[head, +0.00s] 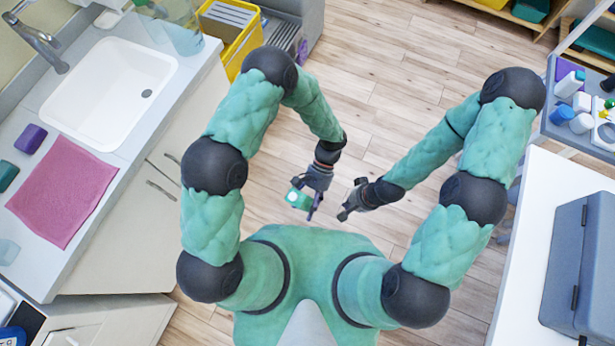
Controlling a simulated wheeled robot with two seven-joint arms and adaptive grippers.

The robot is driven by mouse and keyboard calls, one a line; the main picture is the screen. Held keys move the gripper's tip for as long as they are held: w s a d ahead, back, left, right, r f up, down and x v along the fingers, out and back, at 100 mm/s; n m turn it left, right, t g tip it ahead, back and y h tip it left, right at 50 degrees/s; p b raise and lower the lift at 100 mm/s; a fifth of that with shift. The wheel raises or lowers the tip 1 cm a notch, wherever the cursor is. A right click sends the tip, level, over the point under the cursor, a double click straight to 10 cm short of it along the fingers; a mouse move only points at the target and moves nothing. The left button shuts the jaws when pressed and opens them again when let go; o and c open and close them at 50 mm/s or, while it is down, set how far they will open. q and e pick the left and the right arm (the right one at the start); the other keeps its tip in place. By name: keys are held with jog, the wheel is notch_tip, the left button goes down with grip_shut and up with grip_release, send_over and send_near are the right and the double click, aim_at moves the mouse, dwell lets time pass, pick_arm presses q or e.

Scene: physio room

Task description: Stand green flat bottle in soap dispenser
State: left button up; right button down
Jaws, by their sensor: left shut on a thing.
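My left gripper (308,194) is in the middle of the head view, above the floor in front of my body. It is shut on a small green thing with a pale face, which looks like the green flat bottle (297,200); the fingers hide part of it. My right gripper (347,200) is just to the right, apart from the bottle, with its fingers spread and nothing between them. I cannot pick out the soap dispenser for sure; a clear bluish container (8,252) stands at the counter's left edge.
The counter at left holds a white sink (108,92), a pink cloth (63,190), a purple block (30,138) and a dark green one (7,175). A yellow bin (245,45) stands behind. At right are a trolley with bottles (572,84) and a grey case (585,265).

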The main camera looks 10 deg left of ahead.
pick_arm(q)
jog(key=shift+f+g+y+b, duration=0.25)
jog(key=shift+g+y+b, duration=0.15)
jog(key=shift+g+b, duration=0.7)
jog(key=shift+r+g, duration=0.2)
jog(key=shift+g, duration=0.1)
jog(key=shift+r, duration=0.1)
